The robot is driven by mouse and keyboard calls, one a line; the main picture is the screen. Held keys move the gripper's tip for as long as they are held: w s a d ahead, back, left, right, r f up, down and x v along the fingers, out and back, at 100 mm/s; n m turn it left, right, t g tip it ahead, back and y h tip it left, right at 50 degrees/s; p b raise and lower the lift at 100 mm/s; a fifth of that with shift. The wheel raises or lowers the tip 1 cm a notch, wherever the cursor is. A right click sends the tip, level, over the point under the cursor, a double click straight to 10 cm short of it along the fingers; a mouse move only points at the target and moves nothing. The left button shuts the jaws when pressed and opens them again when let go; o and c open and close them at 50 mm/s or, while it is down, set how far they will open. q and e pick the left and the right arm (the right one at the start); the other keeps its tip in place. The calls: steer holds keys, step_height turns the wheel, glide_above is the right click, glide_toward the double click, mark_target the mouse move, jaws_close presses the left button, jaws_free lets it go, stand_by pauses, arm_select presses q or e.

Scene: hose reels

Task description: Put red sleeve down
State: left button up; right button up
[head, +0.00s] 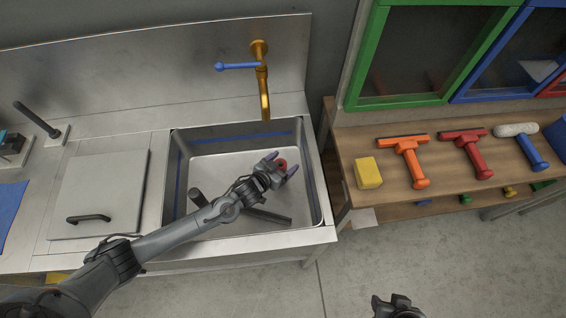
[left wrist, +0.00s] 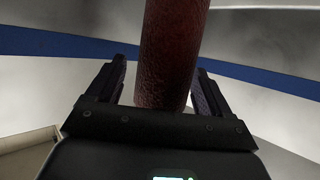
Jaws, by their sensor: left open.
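The red sleeve (head: 282,163) stands inside the steel sink, toward its right side. In the left wrist view it is a dark red, rough cylinder (left wrist: 172,50) rising between the fingers. My left gripper (head: 281,165) reaches into the sink and is open, with one finger on each side of the sleeve. In the left wrist view a gap shows at the left finger; the right finger is close to the sleeve, and I cannot tell if it touches. My right gripper (head: 396,307) is partly visible at the bottom edge, away from the sink.
The sink (head: 320,205) has a dark bar (head: 268,215) in it. A brass tap (head: 264,95) with a blue lever stands behind. A lidded panel (head: 100,190) lies left. A wooden shelf (head: 440,190) at right holds a yellow block (head: 368,173) and squeegees.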

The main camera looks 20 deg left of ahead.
arm_select(q)
steer(key=shift+p+v, duration=0.55)
steer(key=shift+v, duration=2.1)
